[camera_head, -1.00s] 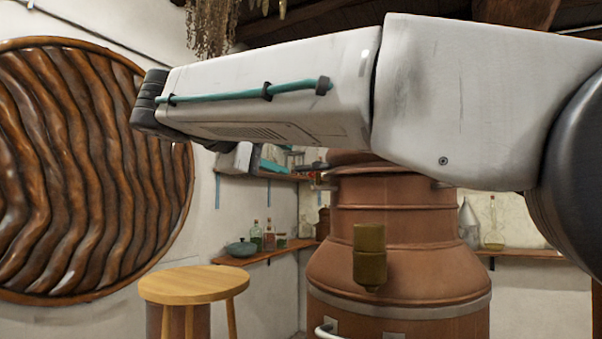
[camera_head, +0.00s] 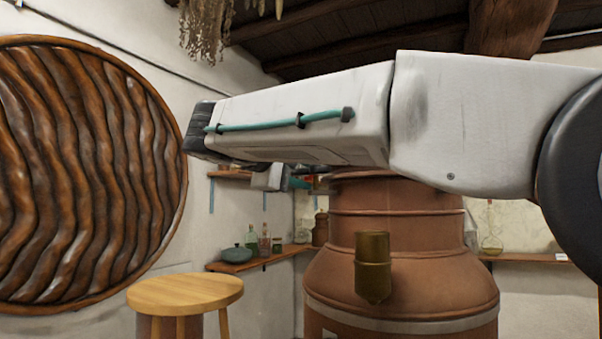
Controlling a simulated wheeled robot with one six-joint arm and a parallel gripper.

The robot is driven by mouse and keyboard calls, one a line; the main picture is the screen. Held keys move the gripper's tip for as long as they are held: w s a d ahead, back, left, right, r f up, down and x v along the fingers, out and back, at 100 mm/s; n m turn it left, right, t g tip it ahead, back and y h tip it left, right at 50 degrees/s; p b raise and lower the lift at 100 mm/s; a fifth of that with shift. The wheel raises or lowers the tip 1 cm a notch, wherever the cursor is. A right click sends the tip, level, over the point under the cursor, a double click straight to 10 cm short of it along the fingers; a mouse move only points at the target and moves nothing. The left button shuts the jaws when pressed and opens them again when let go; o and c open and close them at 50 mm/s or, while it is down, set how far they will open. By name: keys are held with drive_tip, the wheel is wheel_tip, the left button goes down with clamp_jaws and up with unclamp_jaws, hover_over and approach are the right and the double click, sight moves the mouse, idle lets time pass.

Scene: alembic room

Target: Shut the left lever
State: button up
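A large copper still (camera_head: 400,225) stands in the middle, partly behind my raised arm. A brass cylindrical fitting (camera_head: 372,268) shows at its front. I cannot make out a left lever on it; the lower part of the still is cut off by the bottom edge. My arm reaches across the upper view from the right. The end of my arm, with my gripper (camera_head: 298,183), shows small below the forearm, left of the still's top. Its fingers are too small and covered to tell open from shut. Nothing held is visible.
A round wooden stool (camera_head: 185,293) stands left of the still. A wall shelf (camera_head: 255,262) behind it bears a teal pot (camera_head: 237,254) and bottles. A large ribbed wooden disc (camera_head: 80,175) fills the left wall. Another shelf (camera_head: 530,257) is at right.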

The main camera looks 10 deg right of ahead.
clamp_jaws()
drive_tip(key=shift+s+n+t+y, duration=0.15)
drive_tip(key=shift+n+t+y, duration=0.15)
drive_tip(key=n+t+y, duration=0.1)
drive_tip(key=y, duration=0.1)
drive_tip(key=s+n+t+y, duration=0.1)
drive_tip(key=n+y, duration=0.1)
drive_tip(key=a+n+t+y, duration=0.1)
drive_tip(key=n+y, duration=0.1)
drive_tip(key=shift+s+t, duration=0.25)
drive_tip(key=shift+t, duration=0.15)
drive_tip(key=n+y, duration=0.2)
drive_tip(key=s+n+y, duration=0.1)
drive_tip(key=y, duration=0.2)
drive_tip(key=n+y, duration=0.2)
drive_tip(key=shift+s+n, duration=0.3)
drive_tip(key=shift+a+n+y, duration=0.1)
drive_tip(key=shift+n+y, duration=0.2)
drive_tip(key=shift+y, duration=0.3)
unclamp_jaws()
drive_tip(key=shift+s, duration=0.1)
